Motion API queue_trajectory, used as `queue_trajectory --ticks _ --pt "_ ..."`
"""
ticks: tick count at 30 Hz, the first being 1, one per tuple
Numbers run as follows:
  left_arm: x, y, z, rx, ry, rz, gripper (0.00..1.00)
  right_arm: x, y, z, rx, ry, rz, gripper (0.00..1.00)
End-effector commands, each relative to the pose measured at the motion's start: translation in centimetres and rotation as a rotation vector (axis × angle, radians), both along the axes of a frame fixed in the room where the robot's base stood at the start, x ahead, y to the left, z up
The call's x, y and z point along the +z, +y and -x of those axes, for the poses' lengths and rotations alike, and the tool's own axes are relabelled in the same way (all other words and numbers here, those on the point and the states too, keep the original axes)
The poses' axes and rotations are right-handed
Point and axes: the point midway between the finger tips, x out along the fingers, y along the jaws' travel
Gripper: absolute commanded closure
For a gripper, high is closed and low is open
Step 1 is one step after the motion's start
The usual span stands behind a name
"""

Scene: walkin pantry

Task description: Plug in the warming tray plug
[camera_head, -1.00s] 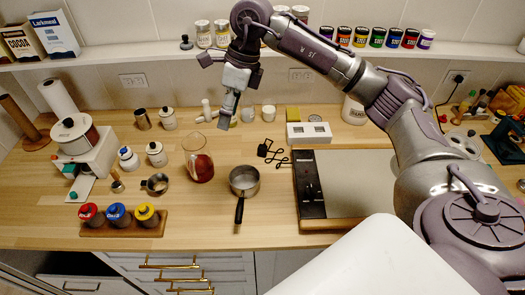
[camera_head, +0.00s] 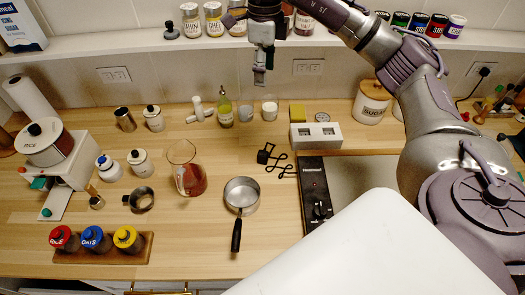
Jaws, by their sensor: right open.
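The warming tray (camera_head: 314,193) lies on the counter right of centre, with a black control panel on its left side and a flat metal top. Its right part is hidden behind my arm and a white part of my body. The black plug (camera_head: 264,154) lies on the counter behind the tray's left corner, with its black cord looped beside it. My right gripper (camera_head: 260,76) is open and empty, pointing down in front of the back wall, above and apart from the plug. Wall outlets are at the left (camera_head: 114,75) and middle (camera_head: 307,67). My left gripper is not in view.
A white box (camera_head: 316,136) with two dark openings stands behind the tray. A saucepan (camera_head: 241,195) and a glass jug (camera_head: 187,175) stand left of the cord. Mugs and a bottle (camera_head: 225,110) line the back. The shelf (camera_head: 160,50) overhangs the counter.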

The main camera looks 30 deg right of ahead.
Motion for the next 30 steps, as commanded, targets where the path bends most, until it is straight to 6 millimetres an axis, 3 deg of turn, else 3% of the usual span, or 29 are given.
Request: queue_trajectory --ticks 1,8,21,25,30 --pt "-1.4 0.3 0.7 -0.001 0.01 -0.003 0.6 -1.4 0.0 0.0 0.001 0.0 0.0 0.42" --pt "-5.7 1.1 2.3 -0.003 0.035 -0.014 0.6 -5.6 0.1 0.0 0.001 0.0 -0.001 0.42" --pt "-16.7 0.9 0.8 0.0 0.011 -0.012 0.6 -16.6 0.1 0.0 0.001 -0.001 -0.001 0.42" --pt "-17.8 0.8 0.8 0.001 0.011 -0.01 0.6 -17.8 0.1 0.0 0.001 -0.001 -0.001 0.42" --pt "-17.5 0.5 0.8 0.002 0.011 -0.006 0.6 -19.5 0.0 0.1 0.0 0.004 0.0 0.42"
